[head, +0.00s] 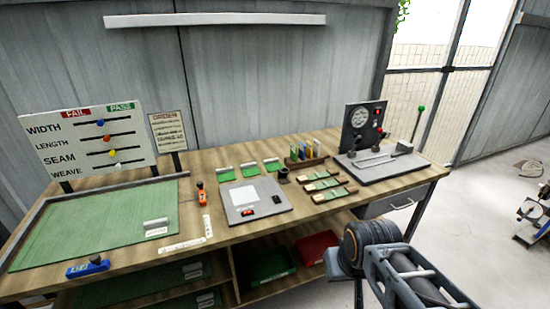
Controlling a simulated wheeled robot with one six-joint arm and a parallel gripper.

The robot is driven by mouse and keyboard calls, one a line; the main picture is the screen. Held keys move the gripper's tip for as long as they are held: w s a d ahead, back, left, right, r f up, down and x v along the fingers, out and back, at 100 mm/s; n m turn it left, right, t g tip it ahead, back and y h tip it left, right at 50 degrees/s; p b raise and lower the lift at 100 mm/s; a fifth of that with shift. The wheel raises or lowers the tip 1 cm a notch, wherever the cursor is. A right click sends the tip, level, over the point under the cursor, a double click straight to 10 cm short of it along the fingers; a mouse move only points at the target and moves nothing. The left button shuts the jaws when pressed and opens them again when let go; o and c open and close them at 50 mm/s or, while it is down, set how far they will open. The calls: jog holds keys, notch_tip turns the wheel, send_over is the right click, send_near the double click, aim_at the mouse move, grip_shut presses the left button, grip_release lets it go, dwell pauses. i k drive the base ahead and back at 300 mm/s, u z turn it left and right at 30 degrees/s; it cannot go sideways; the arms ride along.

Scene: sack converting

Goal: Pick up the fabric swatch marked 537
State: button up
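Three small green pieces with white tags, which look like fabric swatches, lie in a row behind the grey scale: a left one (225,173), a middle one (249,169) and a right one (271,164). The numbers on them are too small to read, so I cannot tell which is marked 537. My arm shows at the lower right, in front of the bench. My gripper is not in view.
The grey scale (252,203) sits mid-bench, with a dark cup (283,176) beside it. Several green-and-tan strips (325,184) lie to its right. A tester with a dial (362,125) stands at the right end. A green mat (95,225) covers the left.

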aim_at(227, 174)
jog(key=i, duration=0.9)
jog(key=u, duration=0.6)
